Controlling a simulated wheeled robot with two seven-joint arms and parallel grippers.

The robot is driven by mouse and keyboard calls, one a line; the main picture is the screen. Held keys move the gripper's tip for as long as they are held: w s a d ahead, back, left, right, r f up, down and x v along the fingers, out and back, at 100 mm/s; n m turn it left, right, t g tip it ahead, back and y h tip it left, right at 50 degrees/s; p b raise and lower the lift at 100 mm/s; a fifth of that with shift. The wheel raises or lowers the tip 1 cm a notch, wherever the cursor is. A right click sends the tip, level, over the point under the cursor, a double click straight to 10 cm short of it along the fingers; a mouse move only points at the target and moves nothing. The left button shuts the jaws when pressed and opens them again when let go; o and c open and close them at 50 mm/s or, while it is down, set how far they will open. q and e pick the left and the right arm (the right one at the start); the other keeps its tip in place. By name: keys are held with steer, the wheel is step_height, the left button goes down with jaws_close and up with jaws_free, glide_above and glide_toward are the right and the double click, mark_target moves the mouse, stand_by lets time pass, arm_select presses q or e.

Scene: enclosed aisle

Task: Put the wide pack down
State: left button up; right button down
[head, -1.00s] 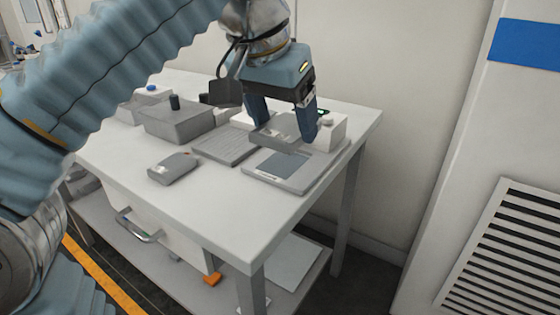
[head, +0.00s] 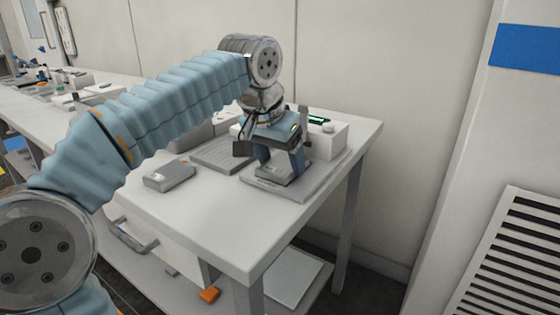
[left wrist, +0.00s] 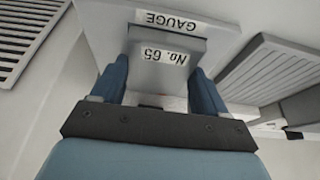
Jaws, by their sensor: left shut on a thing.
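The wide pack (head: 277,177) is a grey block. My left gripper (head: 281,164) is shut on it, with one finger on each side, over the flat grey plate (head: 300,188) at the table's right end. In the left wrist view the pack (left wrist: 152,75) shows a "No. 65" label between the fingers (left wrist: 163,92). The plate (left wrist: 222,38) bears a "GAUGE" label beyond it. The pack looks level and very low over the plate; I cannot tell whether it touches. My right gripper is not in view.
A smaller grey pack (head: 170,176) lies on the white table (head: 215,222) to the left. A ribbed grey plate (head: 222,157) lies beside the gauge plate. A white device (head: 326,140) stands close behind my gripper. The table's front area is clear.

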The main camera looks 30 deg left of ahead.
arm_select(q)
steer(key=shift+f, duration=0.1)
steer(key=o, duration=1.2)
steer(key=shift+c, duration=0.2)
steer(key=shift+r, duration=0.45)
steer(key=p+v, duration=0.3)
steer(key=v, duration=0.8)
steer(key=shift+s+r, duration=0.15)
steer(key=shift+r, duration=0.05)
